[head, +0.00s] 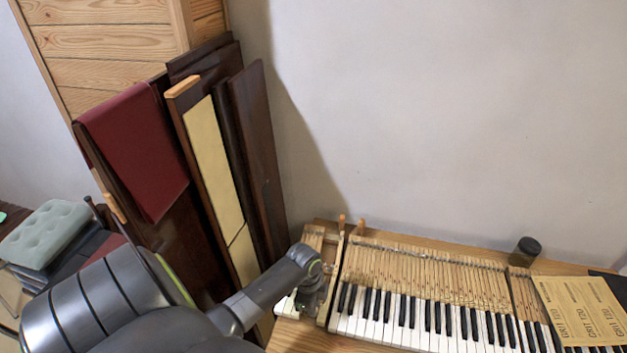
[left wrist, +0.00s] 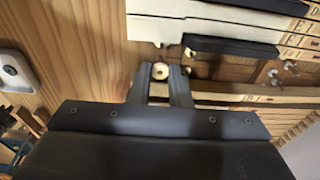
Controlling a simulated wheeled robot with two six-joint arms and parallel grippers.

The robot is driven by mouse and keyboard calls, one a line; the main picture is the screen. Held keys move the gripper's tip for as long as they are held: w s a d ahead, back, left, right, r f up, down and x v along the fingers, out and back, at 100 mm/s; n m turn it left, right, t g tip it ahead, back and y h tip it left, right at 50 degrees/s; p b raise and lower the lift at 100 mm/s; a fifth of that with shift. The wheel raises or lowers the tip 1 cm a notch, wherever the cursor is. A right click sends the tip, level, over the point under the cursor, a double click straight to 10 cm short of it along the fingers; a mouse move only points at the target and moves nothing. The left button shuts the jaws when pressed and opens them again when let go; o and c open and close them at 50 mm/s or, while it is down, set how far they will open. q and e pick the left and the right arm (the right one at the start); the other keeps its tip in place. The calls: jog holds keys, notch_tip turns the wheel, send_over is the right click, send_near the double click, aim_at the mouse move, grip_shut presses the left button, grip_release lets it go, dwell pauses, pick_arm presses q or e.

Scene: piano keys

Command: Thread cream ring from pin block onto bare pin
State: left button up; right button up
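The small cream ring (left wrist: 159,71) sits between the two dark fingertips of my left gripper (left wrist: 160,76) in the left wrist view. The fingers are close together and the ring fills the gap, so they appear shut on it. Wood lies behind the ring; I cannot tell its height above it. A small metal pin (left wrist: 187,70) shows just right of the fingers, and other metal pins (left wrist: 290,65) stand farther right. In the head view my left gripper (head: 312,292) is over the left end of the keyboard; ring and pins are too small to see there. My right gripper is out of view.
Piano keys (head: 430,325) fill the bench to the right. In the left wrist view a loose-looking white key (left wrist: 160,28) and a black key (left wrist: 230,47) lie beyond the fingers. A dark jar (head: 524,252) and sandpaper sheets (head: 585,305) are at far right. Dark panels (head: 258,150) lean left.

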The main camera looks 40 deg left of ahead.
pick_arm(q)
jog(key=shift+p, duration=0.55)
dwell(0.9)
jog(key=shift+f+b, duration=0.75)
jog(key=shift+f, duration=0.4)
dwell(0.8)
jog(key=shift+o, duration=1.2)
jog(key=shift+r, duration=0.15)
jog(key=shift+r+p, duration=1)
jog(key=shift+p, duration=0.3)
